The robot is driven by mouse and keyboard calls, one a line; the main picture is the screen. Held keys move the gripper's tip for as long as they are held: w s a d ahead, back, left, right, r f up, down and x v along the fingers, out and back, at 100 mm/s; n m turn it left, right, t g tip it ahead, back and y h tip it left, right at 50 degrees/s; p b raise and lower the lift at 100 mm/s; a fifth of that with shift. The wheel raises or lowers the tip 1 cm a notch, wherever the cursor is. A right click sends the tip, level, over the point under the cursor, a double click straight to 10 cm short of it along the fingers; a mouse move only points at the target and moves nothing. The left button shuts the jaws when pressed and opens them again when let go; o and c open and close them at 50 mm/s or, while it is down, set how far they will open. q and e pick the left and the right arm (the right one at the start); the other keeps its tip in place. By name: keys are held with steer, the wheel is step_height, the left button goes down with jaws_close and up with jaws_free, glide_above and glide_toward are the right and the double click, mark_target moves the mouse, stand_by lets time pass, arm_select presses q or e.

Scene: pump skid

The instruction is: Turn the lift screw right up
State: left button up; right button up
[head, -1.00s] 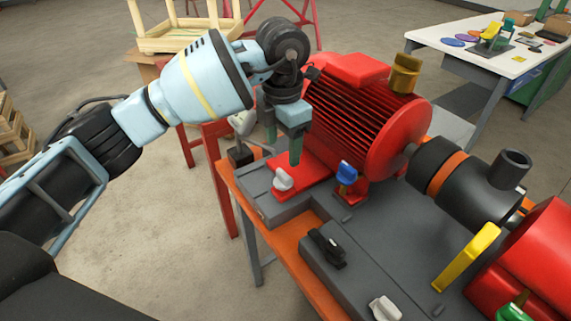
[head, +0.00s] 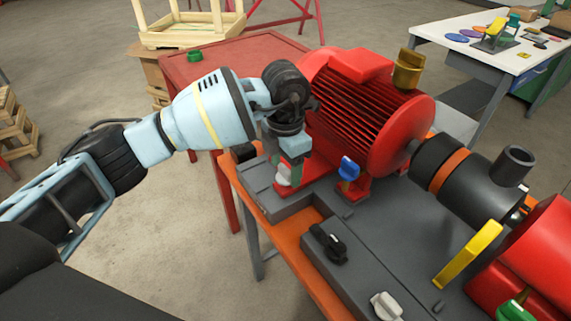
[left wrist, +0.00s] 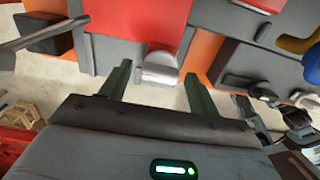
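A white-grey knob (head: 284,175) stands at the near foot of the red motor (head: 365,105). A blue knob (head: 348,169) stands at another motor foot to its right. No label shows which one is the lift screw. My left gripper (head: 289,163) points down at the white-grey knob and partly hides it in the head view. In the left wrist view, its two green fingers (left wrist: 156,78) are spread wide, with the white-grey knob (left wrist: 160,66) between their tips and gaps on both sides. Contact is not visible. My right gripper is not in view.
The grey skid base (head: 385,245) also bears a black knob (head: 328,243), another white knob (head: 386,306) and a yellow lever (head: 468,254). A red table (head: 230,65) with a green ring (head: 194,57) stands behind. A white workbench (head: 480,45) is at the far right.

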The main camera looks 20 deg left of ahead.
arm_select(q)
steer(key=c, duration=0.7)
steer(key=shift+c, duration=0.8)
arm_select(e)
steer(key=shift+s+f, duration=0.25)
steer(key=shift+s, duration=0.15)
